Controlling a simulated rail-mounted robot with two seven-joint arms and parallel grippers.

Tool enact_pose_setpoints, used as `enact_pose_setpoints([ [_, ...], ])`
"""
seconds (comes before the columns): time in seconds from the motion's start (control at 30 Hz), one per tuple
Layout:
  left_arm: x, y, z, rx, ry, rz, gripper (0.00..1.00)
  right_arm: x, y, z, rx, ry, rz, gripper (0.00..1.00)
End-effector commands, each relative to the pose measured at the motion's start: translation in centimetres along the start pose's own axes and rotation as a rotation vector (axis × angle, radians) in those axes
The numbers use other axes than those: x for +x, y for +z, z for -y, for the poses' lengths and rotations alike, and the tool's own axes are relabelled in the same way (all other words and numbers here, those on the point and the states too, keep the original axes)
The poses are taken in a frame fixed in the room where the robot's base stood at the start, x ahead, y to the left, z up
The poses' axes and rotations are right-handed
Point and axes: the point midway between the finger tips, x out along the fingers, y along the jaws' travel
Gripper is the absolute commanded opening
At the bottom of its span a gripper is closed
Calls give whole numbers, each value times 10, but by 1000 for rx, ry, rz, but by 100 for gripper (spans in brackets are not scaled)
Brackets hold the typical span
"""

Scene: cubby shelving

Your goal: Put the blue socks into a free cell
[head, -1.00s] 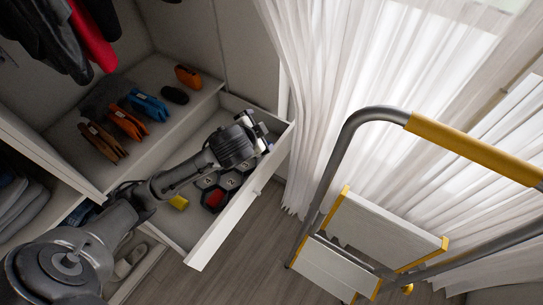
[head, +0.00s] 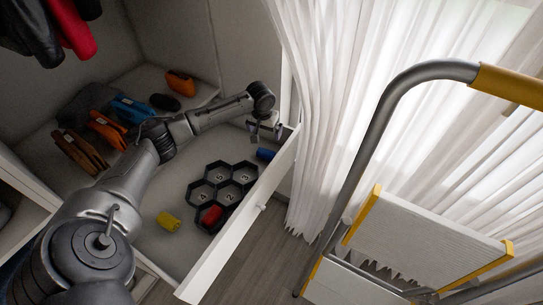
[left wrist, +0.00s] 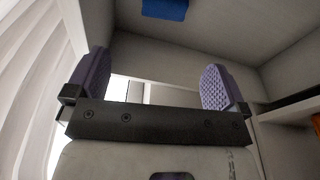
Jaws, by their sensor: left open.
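The blue socks (head: 265,154) are a small rolled bundle lying in the open drawer, near the front panel's far end. A blue patch, likely the same socks (left wrist: 165,9), is cut off by the top edge of the left wrist view. My left gripper (head: 265,131) is open and empty, just beyond the socks in the head view and apart from them. Its purple pads are spread wide in the wrist view (left wrist: 156,85). A black organizer (head: 213,168) with several numbered hexagonal cells lies in the drawer. Red socks (head: 211,215) fill its lowest cell; the other visible cells look empty.
Yellow socks (head: 168,221) lie loose left of the organizer. The white drawer front (head: 238,222) bounds it on the right. A shelf behind holds brown, orange and blue shoes (head: 140,108). A stepladder (head: 420,240) and curtains (head: 330,120) stand to the right.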

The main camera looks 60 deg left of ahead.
Motion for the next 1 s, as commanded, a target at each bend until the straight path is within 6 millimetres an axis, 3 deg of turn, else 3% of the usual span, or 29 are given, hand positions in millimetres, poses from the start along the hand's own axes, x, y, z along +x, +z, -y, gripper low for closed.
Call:
enact_pose_setpoints([
  [0.5,76,1,0,-32,0,-1,100,37,14,-2,-10,8,6,43],
  [1.0,101,2,2,-31,-2,-2,100,52,18,1,-2,1,5,43],
])
